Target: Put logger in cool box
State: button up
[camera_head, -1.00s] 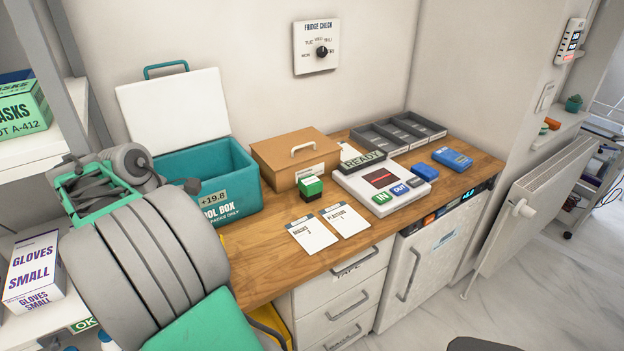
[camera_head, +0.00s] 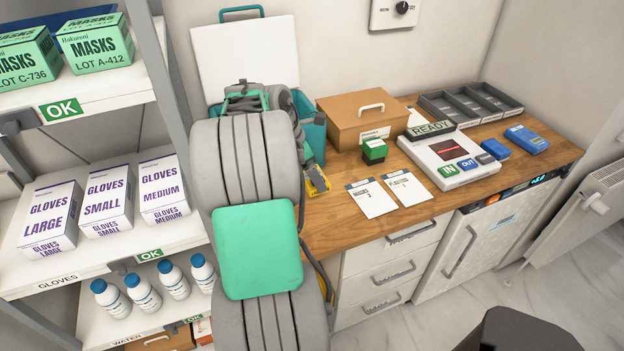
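The teal cool box (camera_head: 315,135) stands at the back left of the counter, its white lid (camera_head: 235,55) raised. My arm hides most of the box and its inside. My gripper (camera_head: 314,168) is beside the box's front right side, mostly hidden behind my arm. A small yellow thing with dark markings (camera_head: 317,184) shows at the gripper's end, above the counter's left part. I cannot tell if it is the logger, or whether the fingers are closed on it. A blue device (camera_head: 526,139) lies at the counter's right; no readable label names it as the logger.
A brown box (camera_head: 362,120), a green-topped block (camera_head: 374,151), two cards and a white IN/OUT panel (camera_head: 450,158) occupy the counter. Grey trays (camera_head: 470,104) stand behind. A shelf with gloves (camera_head: 108,200), masks and bottles is close on the left. Bare wood shows at the front.

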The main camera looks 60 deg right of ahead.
jog(key=f, duration=0.1)
jog(key=d+f, duration=0.1)
jog(key=f, duration=0.1)
jog(key=w+f, duration=0.1)
jog(key=f, duration=0.1)
jog(key=shift+w+d+f, duration=0.1)
jog(key=shift+d+f, duration=0.05)
jog(key=shift+d, duration=0.15)
jog(key=o, duration=1.5)
jog(key=shift+f, duration=0.15)
